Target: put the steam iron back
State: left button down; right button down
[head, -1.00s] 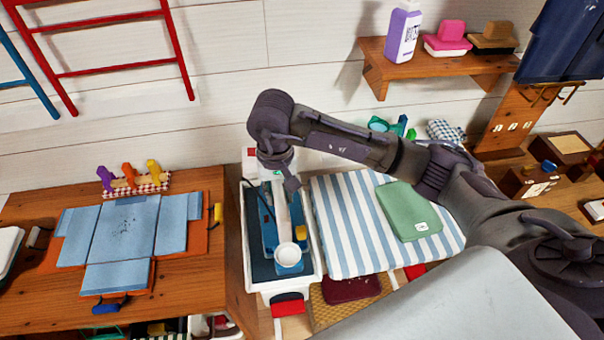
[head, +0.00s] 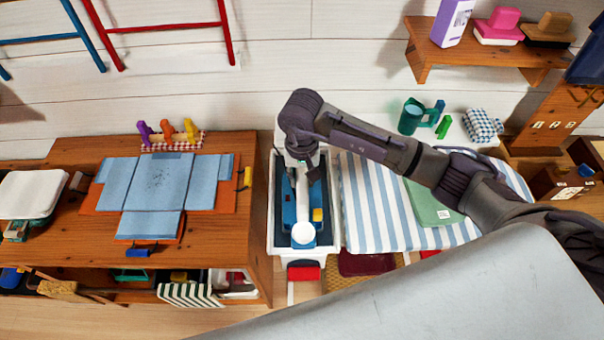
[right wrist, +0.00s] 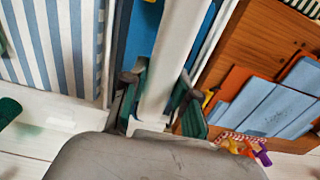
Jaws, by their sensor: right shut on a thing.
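The steam iron (head: 289,214) looks blue, with a pale bar along its top, a round white end and a yellow part. It is at the dark pad of a white-rimmed tray (head: 272,232) between the wooden desk and the striped board. My right gripper (head: 303,176) reaches down over the far end of the tray and is shut on the iron's pale bar. In the right wrist view the fingers (right wrist: 158,95) stand on either side of this bar (right wrist: 172,60). I cannot tell whether the iron touches the pad. My left gripper is not in view.
The striped ironing board (head: 375,215) with a folded green cloth (head: 428,212) lies right of the tray. The wooden desk (head: 225,240) on the left holds a blue folding board (head: 157,183) and coloured pegs (head: 167,132). A wall shelf (head: 480,58) is above right.

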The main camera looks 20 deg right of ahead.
jog(key=c, duration=0.9)
grip_release()
jog(key=shift+r, duration=0.2)
notch_tip(320, 180, up, 12)
jog(key=b, duration=0.4)
jog(key=shift+f, duration=0.1)
